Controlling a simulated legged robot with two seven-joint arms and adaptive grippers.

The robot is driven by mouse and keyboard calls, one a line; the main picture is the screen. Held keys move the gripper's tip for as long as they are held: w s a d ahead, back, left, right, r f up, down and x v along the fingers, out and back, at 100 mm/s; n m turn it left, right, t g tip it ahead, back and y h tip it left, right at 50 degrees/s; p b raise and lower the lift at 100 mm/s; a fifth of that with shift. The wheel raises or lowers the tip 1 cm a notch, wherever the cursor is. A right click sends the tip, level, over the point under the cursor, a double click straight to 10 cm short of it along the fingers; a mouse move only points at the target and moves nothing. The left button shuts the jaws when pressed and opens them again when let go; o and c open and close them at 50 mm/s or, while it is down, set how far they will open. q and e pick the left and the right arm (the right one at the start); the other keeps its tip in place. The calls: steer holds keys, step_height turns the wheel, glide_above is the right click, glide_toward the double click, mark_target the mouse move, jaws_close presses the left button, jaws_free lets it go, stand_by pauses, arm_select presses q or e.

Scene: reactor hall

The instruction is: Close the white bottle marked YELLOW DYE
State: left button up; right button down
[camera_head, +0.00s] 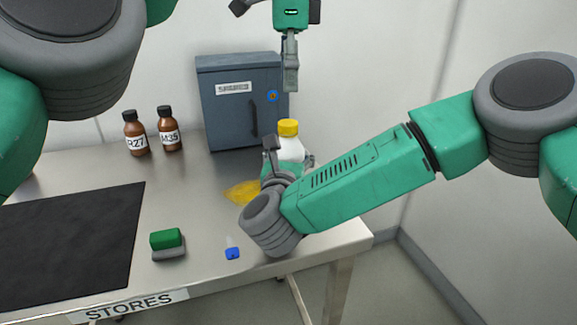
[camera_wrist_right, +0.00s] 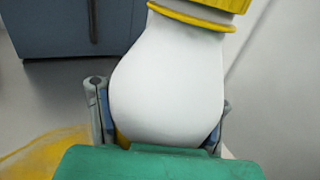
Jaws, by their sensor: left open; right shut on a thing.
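The white bottle (camera_head: 290,147) stands upright near the back right of the bench, beside the grey cabinet. Its yellow cap (camera_head: 288,127) sits on top; I cannot tell how tight it is. In the right wrist view the bottle (camera_wrist_right: 168,80) fills the middle, with a yellow ring (camera_wrist_right: 190,16) at its neck below the cap (camera_wrist_right: 215,3). No label shows. My right gripper (camera_wrist_right: 160,118) is shut around the bottle's lower body, a finger on each side. My left gripper (camera_head: 290,82) is open and empty, pointing down above the cap, apart from it.
A grey cabinet (camera_head: 228,115) stands behind. Two brown bottles (camera_head: 135,135) (camera_head: 169,132) stand at the back left. Yellow powder or stain (camera_head: 241,192) lies by the right gripper. A green-and-grey block (camera_head: 167,243), a small blue object (camera_head: 232,254) and a black mat (camera_head: 70,250) lie in front.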

mark_target(286, 122)
arm_select(q)
steer(key=n, duration=0.6)
steer(key=shift+s+a+n, duration=0.1)
steer(key=shift+n, duration=0.2)
steer(key=n, duration=1)
steer(key=shift+s+a, duration=0.1)
steer(key=shift+s, duration=0.05)
steer(key=n, duration=0.4)
steer(key=shift+f, duration=0.1)
steer(key=shift+s+f, duration=0.1)
steer(key=shift+f, duration=3.95)
